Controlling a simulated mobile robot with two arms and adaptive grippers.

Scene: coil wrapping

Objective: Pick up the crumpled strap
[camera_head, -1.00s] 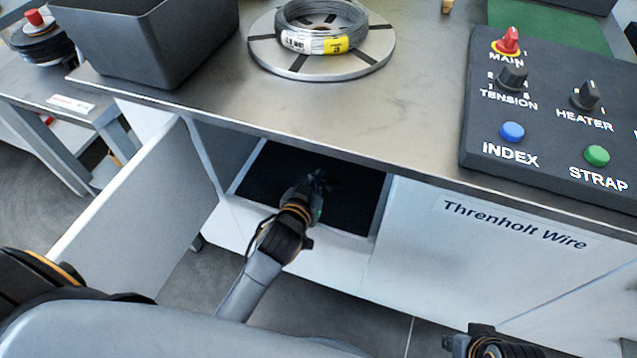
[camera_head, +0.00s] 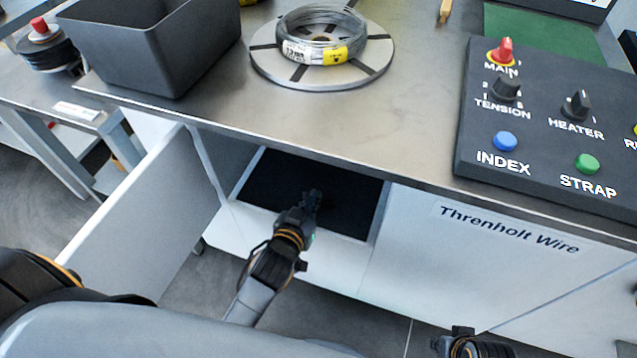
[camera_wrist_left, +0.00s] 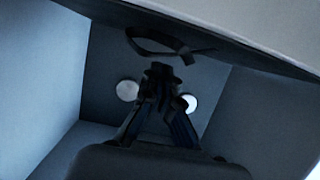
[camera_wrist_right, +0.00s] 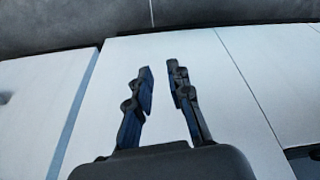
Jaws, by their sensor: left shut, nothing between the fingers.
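The crumpled strap (camera_wrist_left: 186,54) is a thin dark loop with a loose end in the left wrist view. It lies just beyond my left fingertips, apart from them as far as I can tell. In the head view I cannot make it out against the dark inside of the open compartment (camera_head: 345,195). My left gripper (camera_head: 314,196) is at the compartment opening, and its fingers (camera_wrist_left: 158,70) are shut and empty. My right gripper (camera_wrist_right: 160,72) is open and empty in front of white cabinet panels; it barely shows at the bottom of the head view.
The compartment door (camera_head: 150,215) stands open at left. The worktop (camera_head: 300,135) overhangs the opening. On it are a grey bin (camera_head: 150,45), a wire coil (camera_head: 325,28) on a round plate and a control panel (camera_head: 540,125). Two pale discs (camera_wrist_left: 128,90) show inside the compartment.

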